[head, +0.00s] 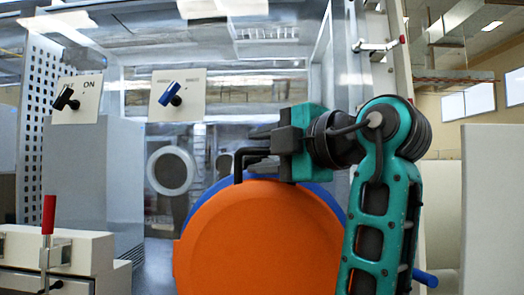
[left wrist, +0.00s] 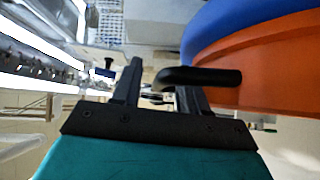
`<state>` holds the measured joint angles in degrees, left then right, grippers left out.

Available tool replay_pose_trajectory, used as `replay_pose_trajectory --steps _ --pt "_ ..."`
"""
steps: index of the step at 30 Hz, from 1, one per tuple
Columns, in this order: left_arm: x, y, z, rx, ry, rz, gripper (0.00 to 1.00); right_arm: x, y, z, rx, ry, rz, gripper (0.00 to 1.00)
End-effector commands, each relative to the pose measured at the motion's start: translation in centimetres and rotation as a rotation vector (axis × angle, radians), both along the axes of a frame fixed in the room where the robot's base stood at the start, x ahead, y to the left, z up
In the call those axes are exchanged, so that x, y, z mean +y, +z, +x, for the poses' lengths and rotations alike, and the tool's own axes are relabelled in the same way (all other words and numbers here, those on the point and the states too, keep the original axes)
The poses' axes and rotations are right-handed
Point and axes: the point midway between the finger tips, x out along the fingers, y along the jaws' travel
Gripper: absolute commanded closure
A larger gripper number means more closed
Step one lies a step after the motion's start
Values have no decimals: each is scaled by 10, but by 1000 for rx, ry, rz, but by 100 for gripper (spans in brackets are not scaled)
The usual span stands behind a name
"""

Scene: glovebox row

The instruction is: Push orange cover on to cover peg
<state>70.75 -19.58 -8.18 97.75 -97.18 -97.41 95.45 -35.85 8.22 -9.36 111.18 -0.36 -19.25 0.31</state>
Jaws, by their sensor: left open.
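The orange cover (head: 258,245) is a large round disc in the lower middle of the head view. It also fills the upper right of the left wrist view (left wrist: 275,75). A blue disc (head: 325,194) shows behind its rim. A bent black handle (head: 238,168) stands at the cover's top edge; in the left wrist view the handle (left wrist: 205,76) reaches across the right finger towards the gap between the fingers. My left gripper (head: 258,145) is open at this handle. Contact cannot be told. I cannot make out the cover peg for certain. My right gripper is not in view.
A blue rod end (head: 427,278) sticks out at lower right, beyond my arm. Two switch panels, one with a black knob (head: 67,98) and one with a blue knob (head: 170,94), are at upper left. A red-handled lever (head: 48,215) stands on a pale box (head: 100,250).

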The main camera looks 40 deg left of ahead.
Motion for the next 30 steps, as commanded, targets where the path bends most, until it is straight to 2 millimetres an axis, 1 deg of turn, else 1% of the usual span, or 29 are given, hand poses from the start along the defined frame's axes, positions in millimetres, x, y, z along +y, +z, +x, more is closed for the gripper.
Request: replay_pose_trajectory --steps 6,7,20,30 --pt "0 0 0 0 0 0 57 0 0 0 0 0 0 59" --pt "0 0 0 0 0 0 59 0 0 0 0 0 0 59" --pt "0 0 0 0 -1 1 100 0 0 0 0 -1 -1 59" --pt "0 1 0 -1 -1 2 100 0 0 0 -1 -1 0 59"
